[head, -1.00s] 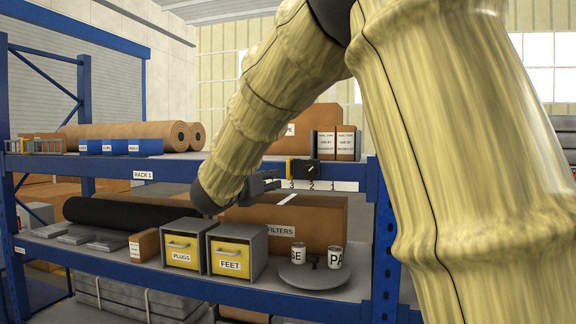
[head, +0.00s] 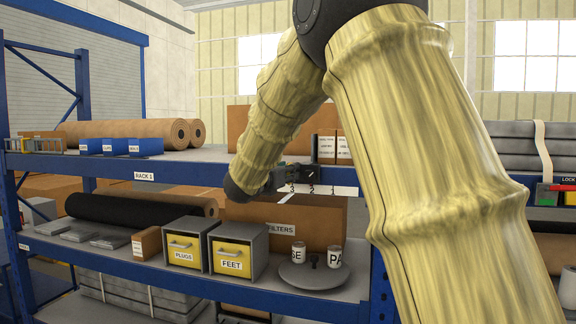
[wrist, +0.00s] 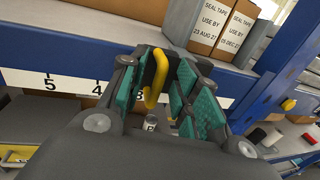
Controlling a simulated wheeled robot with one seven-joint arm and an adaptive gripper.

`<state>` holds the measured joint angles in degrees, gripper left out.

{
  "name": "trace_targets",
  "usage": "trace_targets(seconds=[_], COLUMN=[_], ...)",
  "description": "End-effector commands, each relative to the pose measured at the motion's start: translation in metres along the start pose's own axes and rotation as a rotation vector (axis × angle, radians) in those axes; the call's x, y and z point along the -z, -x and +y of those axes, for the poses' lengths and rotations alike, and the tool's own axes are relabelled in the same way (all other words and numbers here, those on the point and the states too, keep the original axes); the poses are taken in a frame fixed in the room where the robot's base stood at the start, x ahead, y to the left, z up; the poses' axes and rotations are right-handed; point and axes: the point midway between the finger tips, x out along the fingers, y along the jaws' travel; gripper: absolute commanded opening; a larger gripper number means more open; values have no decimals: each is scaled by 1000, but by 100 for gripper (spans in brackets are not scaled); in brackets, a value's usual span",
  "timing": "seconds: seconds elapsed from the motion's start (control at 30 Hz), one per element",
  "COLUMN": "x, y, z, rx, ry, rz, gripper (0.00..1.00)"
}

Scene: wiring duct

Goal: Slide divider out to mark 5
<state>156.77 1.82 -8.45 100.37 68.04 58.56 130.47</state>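The divider shows in the head view as a small dark block (head: 303,172) at the shelf's front edge, above the strip near marks 3 and 2. In the wrist view, its yellow handle (wrist: 156,78) stands between the fingers of my gripper (wrist: 165,82), nearer the left finger. A gap shows on the right side, so the fingers look open around the handle; contact is unclear. The white number strip (wrist: 65,83) shows 5 and 4 at left, with 3 partly hidden by the left finger. In the head view my arm hides marks 4 and 5.
Seal tape boxes (wrist: 215,28) stand on the shelf just behind the divider. A blue rack post (wrist: 290,75) is to the right. Below are a filters box (head: 320,232), grey bins with yellow fronts (head: 236,255) and a round turntable (head: 312,277).

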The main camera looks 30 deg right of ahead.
Motion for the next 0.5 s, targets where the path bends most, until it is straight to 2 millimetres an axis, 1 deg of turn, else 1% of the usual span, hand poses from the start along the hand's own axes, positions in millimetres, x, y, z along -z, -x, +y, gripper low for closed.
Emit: trace_targets(seconds=[0.1, 0.2, 0.47, 0.5], x=[-1, 0, 1, 1], y=[-7, -10, -11, -11], z=[0, 1, 1, 1], rx=[0, 0, -1, -1], ry=[1, 0, 0, 0], rz=[1, 0, 0, 0], gripper=[32, 32, 32, 30])
